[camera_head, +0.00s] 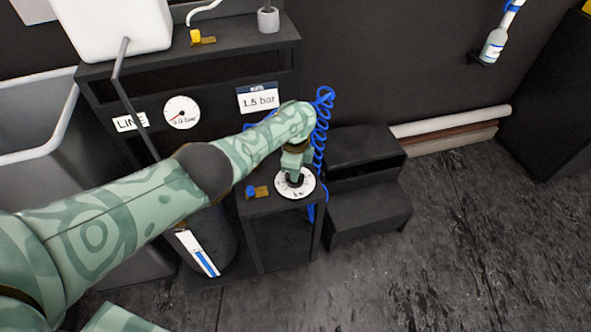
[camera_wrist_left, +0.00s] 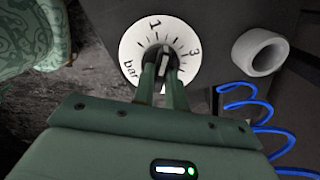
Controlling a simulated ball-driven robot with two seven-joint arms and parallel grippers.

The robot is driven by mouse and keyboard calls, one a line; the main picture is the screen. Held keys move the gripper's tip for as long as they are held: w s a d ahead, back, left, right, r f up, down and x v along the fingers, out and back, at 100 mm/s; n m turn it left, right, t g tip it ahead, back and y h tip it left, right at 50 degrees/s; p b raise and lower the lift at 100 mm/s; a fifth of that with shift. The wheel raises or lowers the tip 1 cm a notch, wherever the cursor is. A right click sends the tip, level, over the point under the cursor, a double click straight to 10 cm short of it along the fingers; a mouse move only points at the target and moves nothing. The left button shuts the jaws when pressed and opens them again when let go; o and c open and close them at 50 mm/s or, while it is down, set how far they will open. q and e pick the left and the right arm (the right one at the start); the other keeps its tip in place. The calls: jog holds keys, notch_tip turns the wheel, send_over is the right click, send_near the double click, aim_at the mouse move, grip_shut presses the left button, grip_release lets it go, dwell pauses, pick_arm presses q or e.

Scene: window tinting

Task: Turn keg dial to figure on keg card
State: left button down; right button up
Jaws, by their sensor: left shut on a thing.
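The keg dial is a round white plate with black ticks and the word "bar"; it sits on a dark stand in the head view (camera_head: 308,186) and shows large in the left wrist view (camera_wrist_left: 132,50), with figures 1 and 3 readable. My left gripper (camera_head: 295,174) is over it, shut on the dark knob (camera_wrist_left: 164,57) at the dial's centre. The fingers hide part of the dial, and I cannot tell exactly which figure the knob points to. The keg card (camera_head: 258,99) reads "1.5 bar". My right gripper is not in view.
A gauge (camera_head: 182,112) and a LINE card (camera_head: 130,122) are left of the keg card. A blue coiled hose (camera_head: 320,130) hangs close beside my left gripper. A blue-handled brass valve (camera_head: 257,192) is left of the dial. Dark steps (camera_head: 368,210) stand right; the floor beyond is clear.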

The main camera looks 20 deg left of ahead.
pick_arm(q)
jog(key=c, duration=1.4)
grip_release()
jog(key=shift+c, duration=0.2)
